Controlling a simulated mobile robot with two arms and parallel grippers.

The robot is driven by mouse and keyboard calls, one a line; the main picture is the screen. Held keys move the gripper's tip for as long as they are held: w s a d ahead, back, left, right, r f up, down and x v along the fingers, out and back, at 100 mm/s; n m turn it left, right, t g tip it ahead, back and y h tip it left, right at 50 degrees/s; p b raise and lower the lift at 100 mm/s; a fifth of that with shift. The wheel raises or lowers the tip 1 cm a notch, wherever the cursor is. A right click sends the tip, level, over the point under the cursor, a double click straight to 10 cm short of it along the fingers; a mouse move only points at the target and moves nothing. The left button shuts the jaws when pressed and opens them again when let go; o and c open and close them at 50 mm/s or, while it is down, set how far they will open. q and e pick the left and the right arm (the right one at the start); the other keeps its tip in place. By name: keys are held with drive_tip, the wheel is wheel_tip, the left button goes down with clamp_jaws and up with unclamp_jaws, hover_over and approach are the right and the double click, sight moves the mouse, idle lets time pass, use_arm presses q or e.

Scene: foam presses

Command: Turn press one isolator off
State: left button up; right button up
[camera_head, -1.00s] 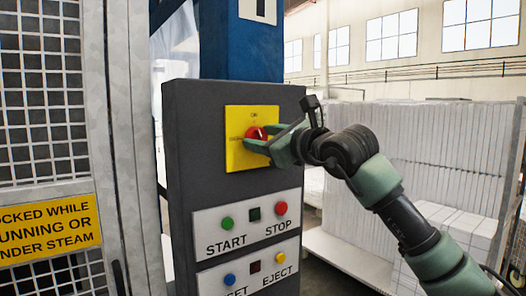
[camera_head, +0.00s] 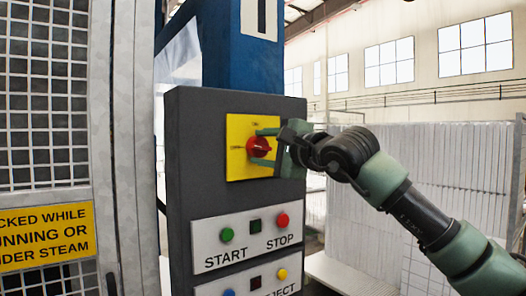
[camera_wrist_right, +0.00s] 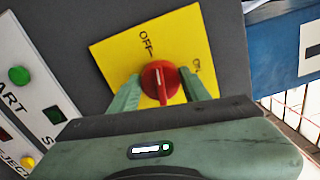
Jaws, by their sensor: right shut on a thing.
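The red isolator knob (camera_head: 258,147) sits on a yellow plate (camera_head: 238,165) on the dark control panel. My right gripper (camera_head: 264,147) reaches it from the right and is shut on it, one finger above and one below. In the right wrist view the knob (camera_wrist_right: 160,80) is between the two green fingertips. The plate (camera_wrist_right: 118,58) there reads OFF above the knob and a partly blocked label, seemingly ON, at right. The knob's raised grip lies roughly in line with OFF. My left gripper is in neither view.
Below the plate are a green START button (camera_head: 227,234) and a red STOP button (camera_head: 283,220), with more buttons lower down. A mesh guard door (camera_head: 45,100) stands at left. A blue column (camera_head: 243,70) rises behind the panel. White stacked panels (camera_head: 450,170) stand at right.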

drive_tip(key=shift+f+n, duration=0.1)
drive_tip(key=shift+n, duration=1)
drive_tip(key=o, duration=1.4)
drive_tip(key=shift+c, duration=0.2)
drive_tip(key=b+v, duration=0.4)
drive_tip(key=v, duration=0.3)
drive_tip(key=shift+s+d, duration=0.2)
drive_tip(key=shift+s, duration=0.15)
